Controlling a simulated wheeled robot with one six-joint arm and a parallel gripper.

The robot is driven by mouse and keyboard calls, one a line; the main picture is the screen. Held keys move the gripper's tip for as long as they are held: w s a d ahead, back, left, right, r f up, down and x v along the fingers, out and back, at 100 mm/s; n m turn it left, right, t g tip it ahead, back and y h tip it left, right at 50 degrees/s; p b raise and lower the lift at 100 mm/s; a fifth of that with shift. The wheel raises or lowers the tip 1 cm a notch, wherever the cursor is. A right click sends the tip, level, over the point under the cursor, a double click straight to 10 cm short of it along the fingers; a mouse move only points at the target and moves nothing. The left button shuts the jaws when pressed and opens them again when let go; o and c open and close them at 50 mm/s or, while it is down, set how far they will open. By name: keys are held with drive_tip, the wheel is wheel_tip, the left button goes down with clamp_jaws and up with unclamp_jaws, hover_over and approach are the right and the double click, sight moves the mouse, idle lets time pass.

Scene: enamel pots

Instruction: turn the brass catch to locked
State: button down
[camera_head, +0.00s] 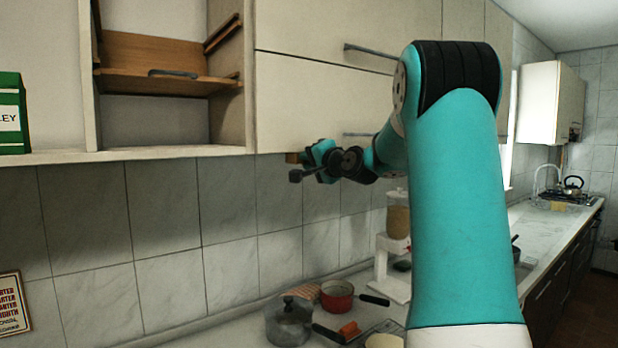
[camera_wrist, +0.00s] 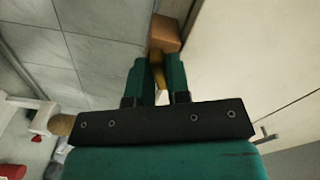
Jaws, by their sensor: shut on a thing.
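The brass catch (camera_wrist: 157,74) is a small yellowish piece in the wrist view, just in front of a brown wooden block (camera_wrist: 165,36) at the lower edge of the wall cabinet. My gripper (camera_wrist: 158,68) is shut on the catch, with one teal finger on each side of it. The fingers and the black gripper body hide much of the catch, so I cannot tell which way it is turned. In the head view my gripper (camera_head: 308,160) is small and sits under the cabinet's bottom edge, beside the block (camera_head: 293,158); the catch itself is not distinct there.
The cream cabinet front (camera_head: 335,105) is right above my gripper. An open shelf (camera_head: 150,82) is to the left. On the counter below stand a glass-like lidded pot (camera_head: 289,322), a red pot (camera_head: 337,296) and a dispenser (camera_head: 397,222). The tiled wall (camera_head: 160,215) is behind.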

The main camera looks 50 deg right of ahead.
drive_tip(key=shift+f+n+b, duration=0.15)
drive_tip(key=shift+n+b, duration=6.35)
drive_tip(key=shift+b, duration=1)
drive_tip(key=c, duration=1.2)
unclamp_jaws()
drive_tip(key=shift+o, duration=0.2)
drive_tip(key=shift+s, duration=0.1)
